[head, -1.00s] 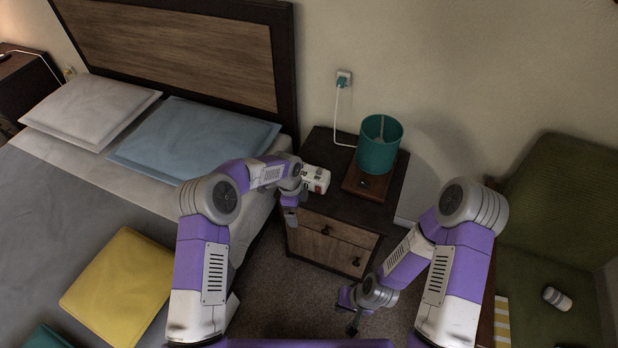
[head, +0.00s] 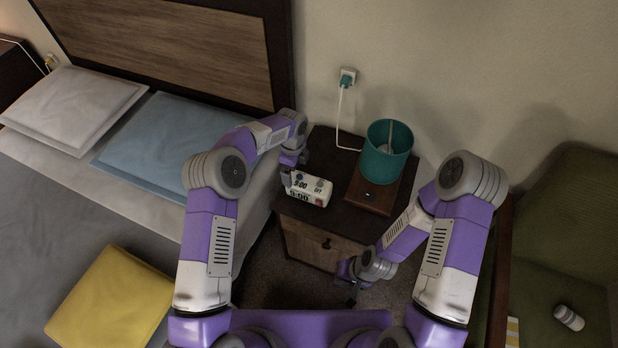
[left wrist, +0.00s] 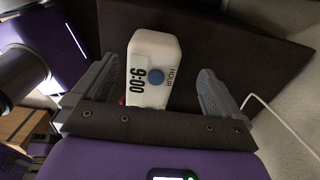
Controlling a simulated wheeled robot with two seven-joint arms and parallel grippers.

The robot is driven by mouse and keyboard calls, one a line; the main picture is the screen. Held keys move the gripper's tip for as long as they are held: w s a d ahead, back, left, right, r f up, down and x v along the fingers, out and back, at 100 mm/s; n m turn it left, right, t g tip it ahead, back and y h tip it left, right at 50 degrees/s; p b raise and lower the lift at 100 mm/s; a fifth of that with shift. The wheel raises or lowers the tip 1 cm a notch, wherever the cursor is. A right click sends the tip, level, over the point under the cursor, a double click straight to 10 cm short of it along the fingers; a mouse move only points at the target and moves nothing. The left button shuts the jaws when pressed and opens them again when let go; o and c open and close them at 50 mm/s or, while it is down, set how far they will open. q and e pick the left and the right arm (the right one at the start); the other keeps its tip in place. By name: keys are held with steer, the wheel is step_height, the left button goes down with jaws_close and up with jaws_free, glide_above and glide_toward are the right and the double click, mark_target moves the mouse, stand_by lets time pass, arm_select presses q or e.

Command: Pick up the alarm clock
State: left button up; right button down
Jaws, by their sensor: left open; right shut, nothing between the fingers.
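The alarm clock (head: 308,190), white with a 9:00 display and buttons on top, stands upright on the front left of the nightstand (head: 338,222). My left gripper (head: 290,176) is at the clock's back left side in the head view, its fingers partly hidden there. In the left wrist view, the open left gripper (left wrist: 158,66) has the clock (left wrist: 152,88) between its spread fingers, with a visible gap to the right finger. Whether the left finger touches it is unclear. My right gripper (head: 352,293) is shut and empty, low in front of the nightstand.
A teal lamp (head: 387,152) on a wooden base (head: 375,192) stands right of the clock. Its white cord runs to a wall outlet (head: 347,77). The bed with a blue pillow (head: 165,142) is on the left, and a green chair (head: 560,215) is on the right.

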mark_target(297, 178)
arm_select(q)
steer(key=shift+s+f+b, duration=0.3)
steer(key=shift+s+f, duration=0.1)
steer(key=shift+f, duration=0.8)
steer(key=f, duration=0.1)
steer(key=f+b, duration=0.1)
steer(key=f, duration=0.1)
steer(key=f+b, duration=0.1)
steer(key=shift+s+d+f, duration=0.25)
steer(key=shift+d+f, duration=0.1)
steer(key=shift+d, duration=0.05)
arm_select(e)
steer(key=f, duration=0.2)
steer(key=shift+s+f, duration=0.3)
steer(key=shift+s, duration=0.05)
arm_select(q)
steer(key=shift+r, duration=0.1)
steer(key=shift+c, duration=0.2)
